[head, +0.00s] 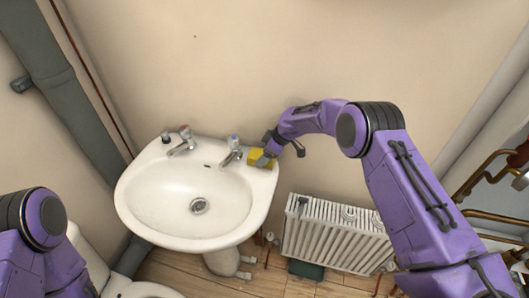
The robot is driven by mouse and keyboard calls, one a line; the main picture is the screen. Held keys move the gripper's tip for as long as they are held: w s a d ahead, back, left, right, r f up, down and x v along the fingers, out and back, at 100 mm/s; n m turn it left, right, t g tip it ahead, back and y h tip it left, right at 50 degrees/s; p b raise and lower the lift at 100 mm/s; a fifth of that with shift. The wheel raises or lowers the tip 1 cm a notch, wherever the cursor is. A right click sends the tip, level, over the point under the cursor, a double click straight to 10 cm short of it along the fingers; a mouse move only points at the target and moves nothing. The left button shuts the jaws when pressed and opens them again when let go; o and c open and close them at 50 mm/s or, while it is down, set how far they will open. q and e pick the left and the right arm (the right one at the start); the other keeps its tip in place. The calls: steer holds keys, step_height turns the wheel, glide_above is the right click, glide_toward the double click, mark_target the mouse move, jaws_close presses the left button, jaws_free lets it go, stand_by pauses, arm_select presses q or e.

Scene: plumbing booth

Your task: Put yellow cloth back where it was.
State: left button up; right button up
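The yellow cloth (258,158) is a small folded patch on the right back corner of the white sink (142,222), beside the right tap. My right gripper (268,150) reaches in from the right and is at the cloth, covering part of it. Its fingers are small and dark here, and I cannot tell whether they are closed on the cloth or only touching it. My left gripper is out of view; only part of my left arm shows at the lower left.
Two taps, left (180,142) and right (231,150), stand on the sink's back rim. The basin is empty. A white radiator (335,235) is below right, with a dark green box (306,269) on the floor by it. Copper pipes (490,175) run at the far right.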

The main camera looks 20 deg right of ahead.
steer(key=shift+f, duration=0.1)
steer(key=o, duration=0.9)
steer(key=shift+r, duration=0.35)
steer(key=shift+b+v, duration=1.2)
steer(key=shift+v, duration=4.6)
